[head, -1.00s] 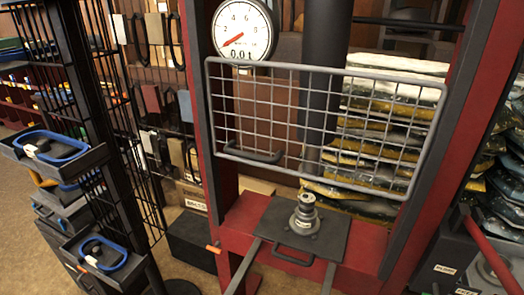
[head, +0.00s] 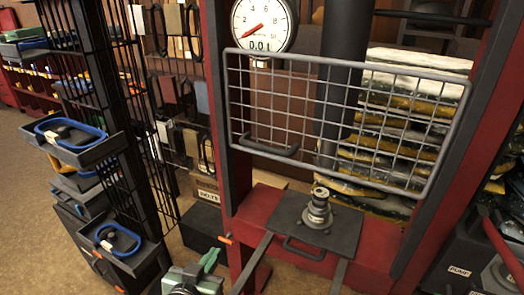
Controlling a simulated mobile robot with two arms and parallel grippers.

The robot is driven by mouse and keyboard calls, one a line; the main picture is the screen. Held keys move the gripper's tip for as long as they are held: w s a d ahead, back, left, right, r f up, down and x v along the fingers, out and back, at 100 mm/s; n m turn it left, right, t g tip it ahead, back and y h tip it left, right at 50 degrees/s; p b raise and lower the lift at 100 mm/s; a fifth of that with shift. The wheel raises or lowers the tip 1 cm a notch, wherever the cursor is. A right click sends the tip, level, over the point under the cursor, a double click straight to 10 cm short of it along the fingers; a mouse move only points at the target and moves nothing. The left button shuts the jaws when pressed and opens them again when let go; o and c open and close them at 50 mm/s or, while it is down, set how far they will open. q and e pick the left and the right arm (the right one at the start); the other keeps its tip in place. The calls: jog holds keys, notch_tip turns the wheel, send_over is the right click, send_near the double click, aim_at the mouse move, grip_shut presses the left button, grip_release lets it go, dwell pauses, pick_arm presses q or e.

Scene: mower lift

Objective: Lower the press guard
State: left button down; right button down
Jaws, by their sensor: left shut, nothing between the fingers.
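The press guard (head: 345,112) is a wire mesh panel in a grey frame. It hangs in front of the red press frame (head: 216,110), with a gap between its lower edge and the press bed. A dark bar handle (head: 268,149) sits at its lower left. Below it, a stepped metal part (head: 318,210) stands on the dark bed plate (head: 341,238). My left gripper (head: 212,262), pale green-grey, is at the bottom edge, below and left of the handle and apart from the guard. It is shut and empty. My right gripper is out of view.
A round gauge (head: 263,25) is at the guard's upper left. A black rack (head: 131,120) with trays of blue-rimmed items stands at the left. Stacked bags (head: 405,120) are behind the guard. Open floor (head: 25,200) lies at the far left.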

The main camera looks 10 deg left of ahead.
pick_arm(q)
jog(key=w+d+r+t+h, duration=0.1)
jog(key=w+d+r+t, duration=0.15)
jog(key=r, duration=0.35)
jog(key=w+d+r+t+h, duration=0.1)
jog(key=r+t, duration=0.2)
jog(key=r, duration=0.3)
jog(key=m+t+h, duration=0.3)
jog(key=t+h, duration=0.1)
jog(key=h, duration=0.1)
send_near(262, 147)
jog(key=s+r, duration=0.3)
jog(key=r, duration=0.2)
jog(key=shift+g, duration=0.25)
jog(key=w+d+p, duration=0.1)
jog(key=w, duration=0.2)
jog(key=w+d+r+p, duration=0.1)
jog(key=w+p, duration=0.1)
jog(key=w+d+r+p, duration=0.1)
jog(key=w+p, duration=0.1)
jog(key=w, duration=0.1)
jog(key=shift+w, duration=0.3)
jog(key=shift+f, duration=0.6)
jog(key=shift+f, duration=0.1)
